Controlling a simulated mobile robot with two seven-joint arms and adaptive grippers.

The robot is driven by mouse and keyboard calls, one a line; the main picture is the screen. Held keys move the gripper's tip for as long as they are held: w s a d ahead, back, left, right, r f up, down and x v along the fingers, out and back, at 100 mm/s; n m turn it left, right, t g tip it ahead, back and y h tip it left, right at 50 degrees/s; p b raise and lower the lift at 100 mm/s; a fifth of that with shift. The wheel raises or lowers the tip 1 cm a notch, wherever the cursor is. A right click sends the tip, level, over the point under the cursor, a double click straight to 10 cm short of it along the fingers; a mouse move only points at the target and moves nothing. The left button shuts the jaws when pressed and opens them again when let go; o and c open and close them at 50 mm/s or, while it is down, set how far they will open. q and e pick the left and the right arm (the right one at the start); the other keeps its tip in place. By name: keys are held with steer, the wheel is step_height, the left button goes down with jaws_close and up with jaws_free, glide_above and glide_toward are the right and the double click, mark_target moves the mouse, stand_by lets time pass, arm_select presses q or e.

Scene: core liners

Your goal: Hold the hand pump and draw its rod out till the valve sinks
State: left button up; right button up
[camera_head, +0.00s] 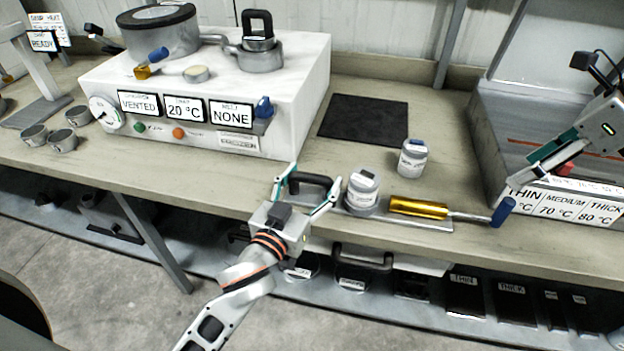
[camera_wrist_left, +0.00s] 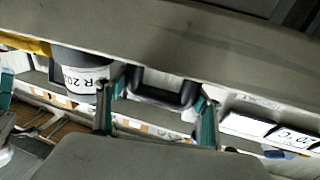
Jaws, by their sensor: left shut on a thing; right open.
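The hand pump lies along the bench's front edge. It has a black handle (camera_head: 308,183), a gold barrel (camera_head: 418,207) and a thin metal rod (camera_head: 470,216) ending in a blue grip (camera_head: 503,212). A short length of rod shows between barrel and grip. My left gripper (camera_head: 308,190) is shut on the black handle, its fingers at the handle's two ends; the handle also shows in the left wrist view (camera_wrist_left: 163,92). My right gripper (camera_head: 538,158) is open, above and right of the blue grip, apart from it. I cannot make out the valve for certain.
A grey labelled jar (camera_head: 362,190) stands beside the handle, another (camera_head: 412,157) behind. A white unit (camera_head: 290,75) reading VENTED, 20 °C and NONE carries a blue knob (camera_head: 264,107) and a lidded pot (camera_head: 160,35). A black mat (camera_head: 365,118) lies behind; a grey cabinet (camera_head: 500,120) stands right.

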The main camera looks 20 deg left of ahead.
arm_select(q)
steer(key=o, duration=1.9)
steer(key=s, duration=0.4)
steer(key=s+a, duration=0.1)
steer(key=s, duration=0.3)
steer(key=s+a, duration=0.1)
steer(key=s, duration=0.3)
